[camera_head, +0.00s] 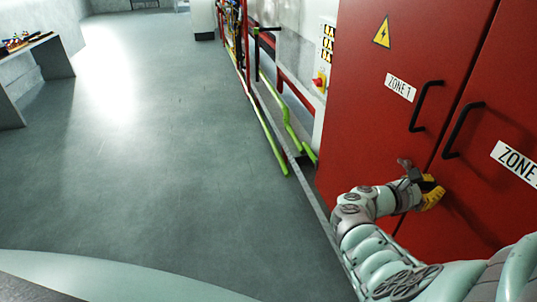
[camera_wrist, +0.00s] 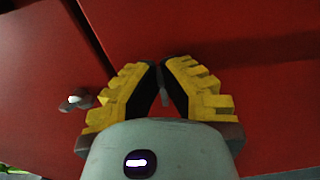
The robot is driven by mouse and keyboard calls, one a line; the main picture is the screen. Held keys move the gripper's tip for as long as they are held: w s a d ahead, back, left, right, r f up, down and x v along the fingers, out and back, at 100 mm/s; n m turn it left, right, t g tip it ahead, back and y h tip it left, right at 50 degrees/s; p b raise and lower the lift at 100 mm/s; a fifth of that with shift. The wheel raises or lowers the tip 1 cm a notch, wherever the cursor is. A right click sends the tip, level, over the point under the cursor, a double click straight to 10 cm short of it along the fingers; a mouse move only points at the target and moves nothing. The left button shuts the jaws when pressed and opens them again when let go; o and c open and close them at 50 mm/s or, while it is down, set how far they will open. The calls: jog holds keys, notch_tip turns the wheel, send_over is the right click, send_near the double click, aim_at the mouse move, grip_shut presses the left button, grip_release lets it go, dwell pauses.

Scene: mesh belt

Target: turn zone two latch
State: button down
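The red cabinet has a left door (camera_head: 372,65) labelled ZONE 1 and a right door (camera_head: 497,100) whose label (camera_head: 517,163) reads ZONE with its end cut off by the picture's edge. My gripper (camera_head: 437,190), with yellow fingers, is at the right door, just right of the seam. In the wrist view its fingers (camera_wrist: 163,68) converge closely on a small grey piece (camera_wrist: 164,98), which seems to be the zone two latch; most of it is hidden. Another grey latch (camera_wrist: 77,101) is on the left door, outside the fingers.
Two black handles, on the left door (camera_head: 425,105) and right door (camera_head: 461,130), stick out above my gripper. Green pipes (camera_head: 270,120) and a red emergency knob (camera_head: 319,81) are left of the cabinet. The grey floor (camera_head: 150,150) is clear.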

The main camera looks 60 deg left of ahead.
jog(key=m+b, duration=0.5)
jog(key=b, duration=0.1)
jog(key=d+f+m+b, duration=0.1)
jog(key=m+b, duration=0.3)
jog(key=b, duration=0.2)
jog(key=f+m+b, duration=0.1)
jog(key=m+b, duration=0.4)
jog(key=shift+s+d+f+m+b, duration=0.15)
jog(key=shift+s+d+m+b, duration=0.15)
jog(key=shift+d+b, duration=0.1)
jog(key=m+b, duration=0.2)
jog(key=b, duration=0.1)
jog(key=shift+a, duration=0.1)
jog(key=shift+m, duration=0.3)
jog(key=c, duration=1.1)
grip_release()
jog(key=shift+r, duration=0.2)
